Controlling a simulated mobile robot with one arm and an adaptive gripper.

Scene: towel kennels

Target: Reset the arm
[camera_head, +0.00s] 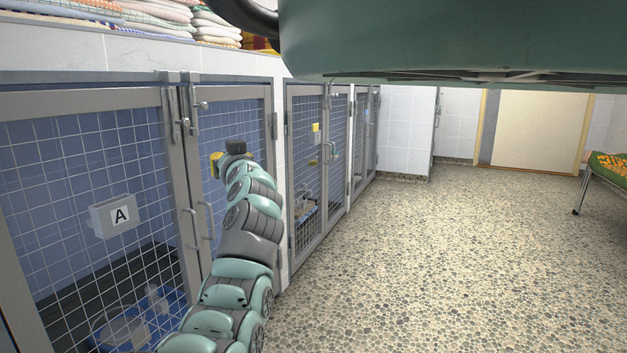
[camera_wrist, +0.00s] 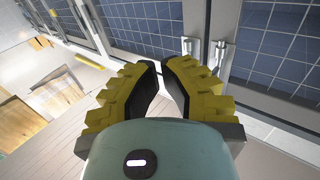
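My arm (camera_head: 245,235) rises from the bottom of the head view, in front of the kennel doors on the left. My gripper (camera_wrist: 162,66) shows in the wrist view with two yellow and black fingers. The fingertips are close together with a narrow gap, and nothing is held between them. In the head view only a bit of yellow and a dark part of the gripper (camera_head: 217,164) show, near the door beside kennel A; its opening is hidden there. In the wrist view kennel doors with a latch (camera_wrist: 218,54) lie beyond the fingers.
The kennel A door (camera_head: 85,180) with its label box (camera_head: 117,215) is closed at the left. Further kennel doors (camera_head: 308,150) line the wall. Folded towels (camera_head: 150,15) lie on the ledge above. The pebbled floor (camera_head: 430,250) to the right is open. A green-topped table (camera_head: 606,168) stands at the right edge.

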